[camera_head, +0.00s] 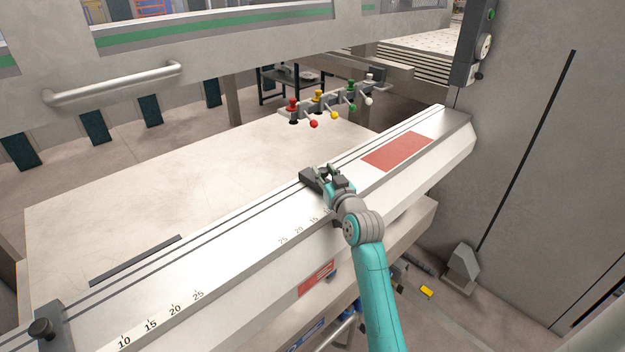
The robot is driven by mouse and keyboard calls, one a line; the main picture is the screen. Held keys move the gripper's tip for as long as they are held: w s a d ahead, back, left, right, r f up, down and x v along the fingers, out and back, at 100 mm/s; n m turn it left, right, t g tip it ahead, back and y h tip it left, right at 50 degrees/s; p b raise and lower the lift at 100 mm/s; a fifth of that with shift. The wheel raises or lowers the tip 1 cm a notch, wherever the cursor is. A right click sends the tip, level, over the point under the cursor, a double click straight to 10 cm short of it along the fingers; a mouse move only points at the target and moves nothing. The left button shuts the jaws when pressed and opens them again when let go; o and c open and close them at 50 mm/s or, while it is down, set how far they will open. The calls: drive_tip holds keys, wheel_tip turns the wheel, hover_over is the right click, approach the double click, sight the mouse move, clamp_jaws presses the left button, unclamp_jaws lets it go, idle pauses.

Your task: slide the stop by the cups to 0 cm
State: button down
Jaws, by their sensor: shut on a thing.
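The stop (310,177) is a dark block on the grooved rail (235,215) along the bench's front beam. It is the one nearer the row of small coloured cups and balls (333,107). My gripper (325,174) is shut on the stop, and its fingers hide part of it. A printed scale (298,230) runs along the beam; 25, 20 and 15 show to the left of my gripper. The marks beyond are hidden by my arm, so the stop's exact reading cannot be told.
A second dark stop with a round knob (42,328) sits at the lower left, by another scale (162,318). A red plate (398,151) lies on the beam right of my gripper. A grey wall (535,150) stands at right. The rail between both stops is clear.

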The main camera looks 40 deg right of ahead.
drive_tip(key=d, duration=0.5)
drive_tip(key=shift+r, duration=0.1)
drive_tip(key=c, duration=0.8)
unclamp_jaws()
drive_tip(key=shift+d, duration=0.15)
drive_tip(key=shift+s+a, duration=0.25)
drive_tip(key=shift+s, duration=0.2)
drive_tip(key=v, duration=1.1)
